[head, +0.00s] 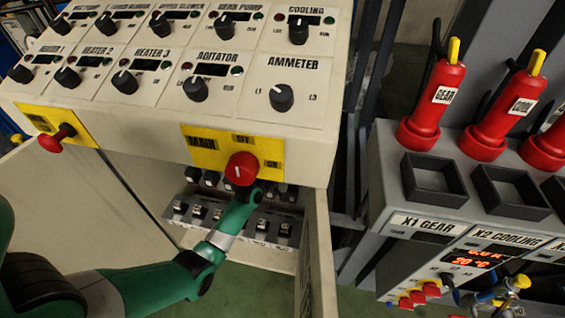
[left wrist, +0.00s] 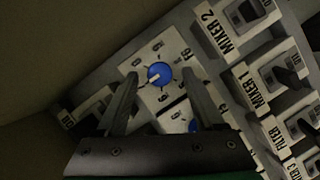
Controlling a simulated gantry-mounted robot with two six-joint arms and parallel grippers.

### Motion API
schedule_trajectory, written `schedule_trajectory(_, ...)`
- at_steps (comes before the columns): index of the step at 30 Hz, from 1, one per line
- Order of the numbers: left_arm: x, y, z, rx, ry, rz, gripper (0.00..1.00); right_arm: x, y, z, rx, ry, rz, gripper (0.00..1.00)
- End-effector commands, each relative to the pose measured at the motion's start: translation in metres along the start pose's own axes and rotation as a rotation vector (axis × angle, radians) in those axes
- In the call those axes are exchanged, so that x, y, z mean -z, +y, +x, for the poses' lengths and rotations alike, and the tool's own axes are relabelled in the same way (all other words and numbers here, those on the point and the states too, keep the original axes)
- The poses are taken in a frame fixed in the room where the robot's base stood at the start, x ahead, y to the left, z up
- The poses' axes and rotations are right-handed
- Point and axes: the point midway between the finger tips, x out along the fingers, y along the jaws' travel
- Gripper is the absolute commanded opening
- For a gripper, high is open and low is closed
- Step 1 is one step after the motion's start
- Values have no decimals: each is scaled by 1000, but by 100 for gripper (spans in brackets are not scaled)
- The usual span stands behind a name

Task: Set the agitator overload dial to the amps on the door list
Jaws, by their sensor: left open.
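In the left wrist view a blue dial (left wrist: 160,74) with a pale pointer sits on a white plate with numbers around it. The pointer is toward the picture's left; the numbers are too small to read surely. A second blue dial (left wrist: 193,126) is partly hidden by my gripper. My left gripper (left wrist: 159,78) is open, its fingertips on either side of the first dial; contact cannot be told. In the head view my left arm reaches into the cabinet under the panel, and its fingers are hidden. An open door (head: 316,255) is nearly edge-on; its list is not readable. My right gripper is not in view.
Switches labelled MIXER 2 (left wrist: 220,29), MIXER 1 (left wrist: 250,85) and FILTER stand beside the dials. Above the cabinet opening are a red knob (head: 241,168) on a yellow plate and the sloped control panel (head: 225,125). A grey console (head: 385,190) stands right.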

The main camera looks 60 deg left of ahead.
Motion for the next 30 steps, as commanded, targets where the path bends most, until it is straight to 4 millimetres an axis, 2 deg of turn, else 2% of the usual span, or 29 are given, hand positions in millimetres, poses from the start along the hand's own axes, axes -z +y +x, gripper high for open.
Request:
schedule_trajectory(1,3,4,-11,2,-1,0,70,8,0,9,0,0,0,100)
schedule_trajectory(6,3,6,-53,2,0,-1,70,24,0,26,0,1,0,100)
schedule_trajectory(12,2,2,-92,3,-1,-2,70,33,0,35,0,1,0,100)
schedule_trajectory(17,1,1,-103,1,0,0,70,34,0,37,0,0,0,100)
schedule_trajectory(30,0,1,-103,0,0,0,70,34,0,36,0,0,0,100)
